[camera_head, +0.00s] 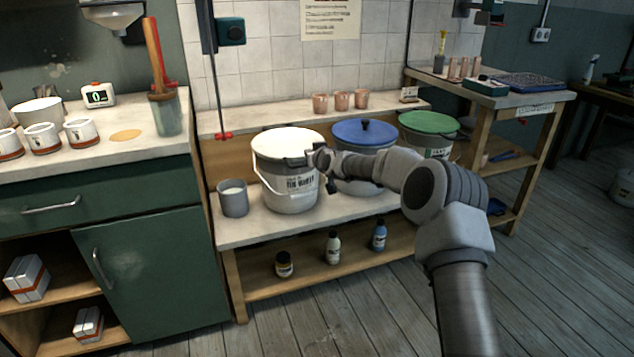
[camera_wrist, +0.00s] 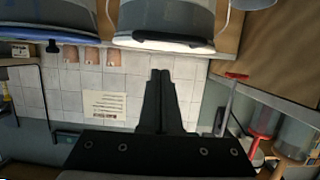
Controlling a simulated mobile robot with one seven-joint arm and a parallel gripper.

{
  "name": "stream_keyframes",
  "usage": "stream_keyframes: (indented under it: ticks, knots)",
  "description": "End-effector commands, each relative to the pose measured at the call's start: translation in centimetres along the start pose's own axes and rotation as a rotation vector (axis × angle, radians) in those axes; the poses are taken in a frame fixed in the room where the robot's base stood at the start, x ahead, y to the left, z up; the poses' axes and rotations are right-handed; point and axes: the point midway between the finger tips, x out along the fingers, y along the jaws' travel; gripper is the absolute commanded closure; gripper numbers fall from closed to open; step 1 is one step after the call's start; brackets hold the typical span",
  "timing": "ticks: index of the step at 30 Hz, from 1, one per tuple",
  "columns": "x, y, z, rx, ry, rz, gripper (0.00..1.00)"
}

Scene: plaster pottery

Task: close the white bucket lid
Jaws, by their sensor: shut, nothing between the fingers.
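The white bucket (camera_head: 291,196) stands on the low bench, with its white lid (camera_head: 284,143) lying across the top. A dark handle piece shows at the lid's front right edge. The upside-down wrist view shows the bucket (camera_wrist: 165,14) at the top, the lid's pale edge (camera_wrist: 135,44) and the dark handle (camera_wrist: 172,44). My gripper (camera_head: 314,160) is at the lid's right front edge. In the wrist view my gripper (camera_wrist: 160,73) is shut and empty, its tips close to the handle. I cannot tell whether they touch it.
A blue-lidded bucket (camera_head: 363,134) stands right behind my wrist, and a green-lidded bucket (camera_head: 428,124) farther right. A grey cup (camera_head: 233,199) stands left of the white bucket. Pink cups (camera_head: 341,102) line the back ledge. A thin upright rod (camera_head: 216,90) rises at the back left.

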Motion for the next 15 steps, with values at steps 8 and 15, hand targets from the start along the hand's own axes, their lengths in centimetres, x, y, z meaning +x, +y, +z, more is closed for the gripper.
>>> stream_keyframes:
  ticks: [8, 15]
  knots:
    - [-2.0, -0.1, 4.5, 0.003, -0.005, -0.003, 1.00]
    - [-3.4, -0.1, 7.7, 0.002, -0.001, -0.003, 1.00]
